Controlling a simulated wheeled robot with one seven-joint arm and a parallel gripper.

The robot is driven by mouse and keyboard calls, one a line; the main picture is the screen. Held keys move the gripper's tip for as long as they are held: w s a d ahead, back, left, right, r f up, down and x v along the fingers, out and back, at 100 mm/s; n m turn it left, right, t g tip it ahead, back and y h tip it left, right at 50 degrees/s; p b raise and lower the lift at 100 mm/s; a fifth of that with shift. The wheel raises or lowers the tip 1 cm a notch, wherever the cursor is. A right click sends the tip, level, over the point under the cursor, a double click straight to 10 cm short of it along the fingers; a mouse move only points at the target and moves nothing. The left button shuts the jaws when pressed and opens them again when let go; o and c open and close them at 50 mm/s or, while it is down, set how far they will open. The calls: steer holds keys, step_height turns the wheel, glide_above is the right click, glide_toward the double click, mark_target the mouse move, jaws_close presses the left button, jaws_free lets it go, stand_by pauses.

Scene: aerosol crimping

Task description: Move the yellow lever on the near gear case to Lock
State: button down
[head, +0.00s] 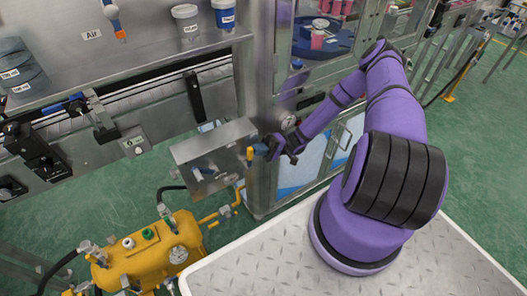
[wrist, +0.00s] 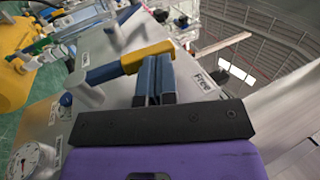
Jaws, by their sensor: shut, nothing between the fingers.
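The near gear case (head: 195,152) is a grey metal box below the machine front in the head view. Its lever has a yellow grip (head: 250,154) at the case's right end. In the wrist view the yellow grip (wrist: 147,56) sits on a blue shaft (wrist: 103,74) from a pale round hub, and the grip's end lies near the "Free" label (wrist: 203,81). My gripper (head: 262,149) is right beside the grip; its blue fingers (wrist: 155,66) are together and empty, overlapping the grip's lower edge. I cannot tell whether they touch it. No Lock label is readable.
A second lever hub (wrist: 115,37) stands farther along the case top in the wrist view. A dial gauge (wrist: 32,160) is at lower left. A yellow tank (head: 150,262) with fittings stands below the case. Cabinet doors (head: 300,160) are just behind my gripper.

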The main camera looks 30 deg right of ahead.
steer(key=shift+a+r, duration=0.15)
steer(key=shift+a, duration=0.3)
stand_by(0.4)
